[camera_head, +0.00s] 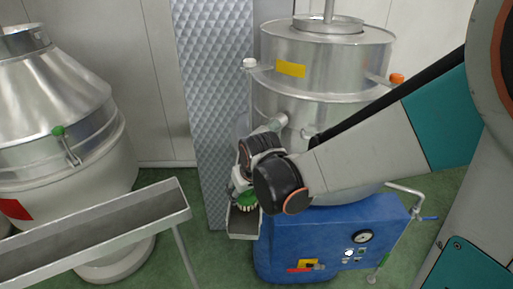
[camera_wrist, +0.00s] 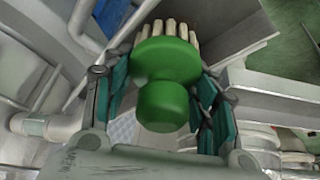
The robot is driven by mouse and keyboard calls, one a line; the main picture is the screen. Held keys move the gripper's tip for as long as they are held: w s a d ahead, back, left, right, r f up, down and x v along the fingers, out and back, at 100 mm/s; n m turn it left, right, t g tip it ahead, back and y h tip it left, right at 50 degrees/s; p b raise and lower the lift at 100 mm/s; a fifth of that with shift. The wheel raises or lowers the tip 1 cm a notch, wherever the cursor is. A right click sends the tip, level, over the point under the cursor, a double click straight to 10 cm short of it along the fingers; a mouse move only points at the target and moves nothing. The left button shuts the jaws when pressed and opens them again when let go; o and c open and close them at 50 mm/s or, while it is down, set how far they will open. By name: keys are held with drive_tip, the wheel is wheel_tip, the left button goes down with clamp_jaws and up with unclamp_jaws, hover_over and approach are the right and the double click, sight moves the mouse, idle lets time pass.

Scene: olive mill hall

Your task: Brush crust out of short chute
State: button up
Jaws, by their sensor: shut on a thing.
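My gripper (camera_head: 246,190) is shut on a green brush (camera_wrist: 165,75) with cream bristles. The wrist view shows its round green handle between the two finger pads, bristles pointing away from the palm. In the head view the brush (camera_head: 247,198) hangs over the short chute (camera_head: 243,236), a small grey metal trough at the foot of the right-hand machine. Its bristles are at or just above the trough; I cannot tell whether they touch. My gripper hides the chute's upper end. I cannot make out any crust in it.
A steel machine (camera_head: 320,70) on a blue base (camera_head: 335,240) stands right behind the chute. A long open metal trough (camera_head: 100,225) on a leg runs at lower left, before another large steel vessel (camera_head: 60,90). Green floor (camera_head: 205,262) shows between them.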

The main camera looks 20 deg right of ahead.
drive_tip(key=shift+w+d+r+b, duration=0.2)
drive_tip(key=shift+w+d, duration=0.4)
drive_tip(key=shift+w, duration=0.8)
drive_tip(key=shift+w+d+r+b, duration=0.15)
drive_tip(key=shift+w+d, duration=0.45)
drive_tip(key=shift+w, duration=0.8)
drive_tip(key=shift+w+d+r+b, duration=0.1)
drive_tip(key=shift+w+d+b, duration=0.15)
drive_tip(key=shift+w+d, duration=0.75)
drive_tip(key=shift+w+a, duration=0.4)
wheel_tip(320, 180, up, 6)
drive_tip(key=p, duration=0.4)
drive_tip(key=shift+s, duration=0.3)
drive_tip(key=shift+a+r, duration=0.1)
wheel_tip(320, 180, up, 3)
drive_tip(key=shift+s+f+p, duration=0.1)
drive_tip(key=shift+p, duration=0.95)
drive_tip(key=shift+f, duration=0.15)
